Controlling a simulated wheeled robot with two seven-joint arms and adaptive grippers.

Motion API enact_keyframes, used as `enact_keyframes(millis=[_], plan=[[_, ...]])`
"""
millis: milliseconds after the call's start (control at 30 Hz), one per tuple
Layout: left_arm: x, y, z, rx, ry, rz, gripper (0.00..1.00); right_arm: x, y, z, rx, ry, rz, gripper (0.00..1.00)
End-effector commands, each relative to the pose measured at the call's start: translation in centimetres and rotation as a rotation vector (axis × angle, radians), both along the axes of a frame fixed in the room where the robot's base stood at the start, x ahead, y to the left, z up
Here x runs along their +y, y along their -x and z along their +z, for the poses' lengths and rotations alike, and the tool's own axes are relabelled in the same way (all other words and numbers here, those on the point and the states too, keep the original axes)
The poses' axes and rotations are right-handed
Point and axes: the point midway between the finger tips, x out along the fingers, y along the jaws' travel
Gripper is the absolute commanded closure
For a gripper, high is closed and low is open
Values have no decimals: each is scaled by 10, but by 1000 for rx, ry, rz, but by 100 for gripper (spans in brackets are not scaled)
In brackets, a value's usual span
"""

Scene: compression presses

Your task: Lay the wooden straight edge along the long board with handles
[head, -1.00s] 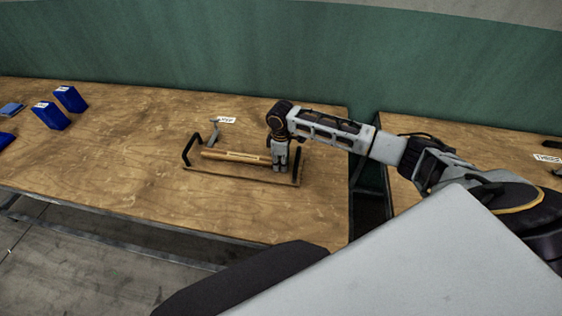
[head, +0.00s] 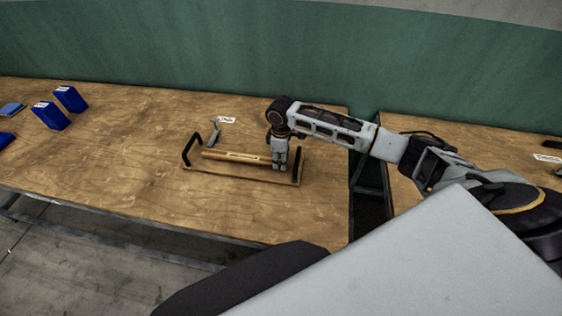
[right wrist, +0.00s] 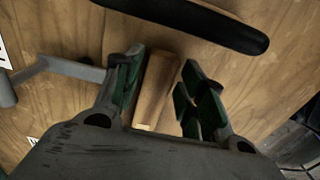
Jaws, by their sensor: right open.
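The wooden straight edge (head: 236,157) is a light wooden bar lying lengthwise along the long board with handles (head: 226,174), between its two black upright handles. My right gripper (head: 279,167) points down at the right end of the straight edge, beside the right handle. In the right wrist view the gripper (right wrist: 155,95) is open, and the end of the straight edge (right wrist: 155,92) lies between its fingers, nearer the left one. A black handle (right wrist: 195,22) crosses the top of that view. Whether the straight edge touches the board all along cannot be told. My left gripper is not in view.
A grey metal tool (head: 214,132) and a white label (head: 226,120) are behind the board. Blue boxes (head: 51,116) stand at the left of the wooden table (head: 120,160). A gap separates this table from another at the right.

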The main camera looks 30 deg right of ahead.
Motion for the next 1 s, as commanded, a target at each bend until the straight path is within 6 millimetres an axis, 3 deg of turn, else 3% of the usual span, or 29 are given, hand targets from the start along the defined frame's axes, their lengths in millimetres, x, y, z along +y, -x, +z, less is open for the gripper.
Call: enact_keyframes(millis=[600, 1000], plan=[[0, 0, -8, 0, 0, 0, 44, 0, -1, 86, -2, 0, 0, 59], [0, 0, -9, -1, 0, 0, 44, 0, 0, 103, 1, -1, 0, 59]])
